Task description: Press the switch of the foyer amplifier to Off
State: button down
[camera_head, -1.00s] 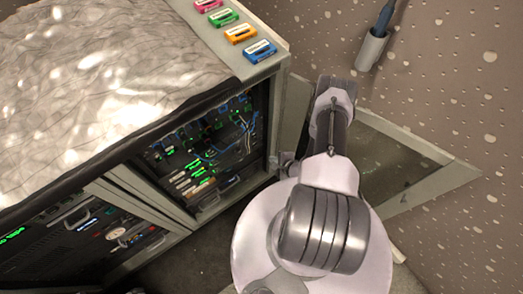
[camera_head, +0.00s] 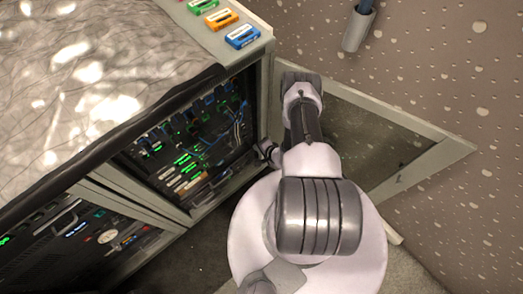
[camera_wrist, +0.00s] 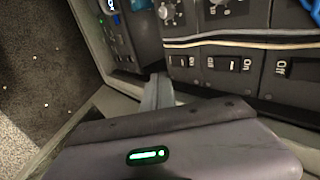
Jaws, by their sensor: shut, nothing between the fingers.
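The wrist view shows a dark panel with a row of black rocker switches. One switch (camera_wrist: 282,68) stands at the right beside an "On" label (camera_wrist: 247,66). More switches (camera_wrist: 178,61) with On and Off labels sit to its left. I cannot read which one belongs to the foyer amplifier. My gripper (camera_wrist: 158,92) is shut and empty, its light grey fingertips just below the left end of the switch row. Its dark body with a green light hides the lower panel. In the head view my gripper (camera_head: 266,150) is at the right edge of the open rack bay (camera_head: 195,135).
An open framed door (camera_head: 408,180) stands right of the bay, behind my arm. A second rack section (camera_head: 105,237) is at lower left. Blue (camera_head: 242,36), orange (camera_head: 221,19) and green (camera_head: 202,5) cassettes lie on the cabinet top. A grey holder (camera_head: 357,30) is at upper right.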

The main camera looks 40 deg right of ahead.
aim_at(246, 138)
jog(key=w+f+b, duration=0.2)
jog(key=w, duration=0.3)
jog(key=shift+w+a+f, duration=0.15)
jog(key=shift+w+f, duration=0.05)
jog(key=shift+w, duration=0.2)
jog(key=shift+w+f+b, duration=0.1)
jog(key=shift+w+b, duration=0.05)
jog(key=shift+b, duration=0.25)
jog(key=shift+w+r+p, duration=0.1)
jog(key=shift+r+p, duration=0.6)
jog(key=shift+r, duration=0.2)
jog(key=shift+f, duration=0.1)
